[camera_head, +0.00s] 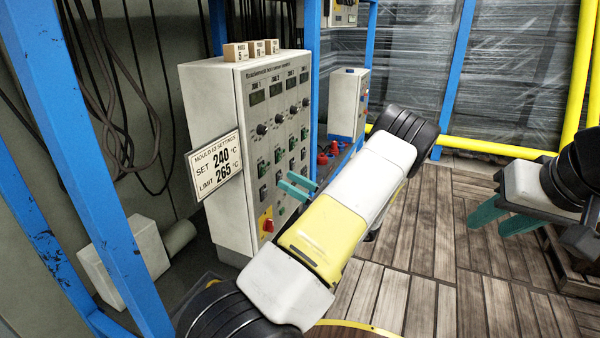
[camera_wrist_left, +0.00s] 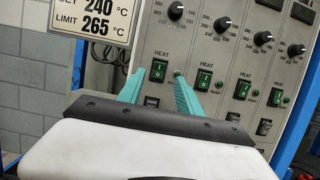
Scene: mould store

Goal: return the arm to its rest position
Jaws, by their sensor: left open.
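My left gripper (camera_head: 298,187) is open and empty, with its teal fingers pointing at the front of the grey control cabinet (camera_head: 222,100). My white and yellow left arm crosses the middle of the head view and hides the cabinet's lower right part. In the left wrist view the open fingers (camera_wrist_left: 160,86) are just below the green HEAT switch (camera_wrist_left: 159,70) at the left of its row. Whether they touch the panel cannot be told. My right gripper (camera_head: 503,218) is at the right of the head view, empty, its two teal fingers apart, over the wooden floor.
A sign (camera_head: 214,168) reads SET 240, LIMIT 265 at the cabinet's left side. A red knob on a yellow plate (camera_head: 266,222) sits low on the panel. Small boxes (camera_head: 236,52) stand on top. Blue posts (camera_head: 85,150) flank the cabinet. Plank floor (camera_head: 440,250) lies open at right.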

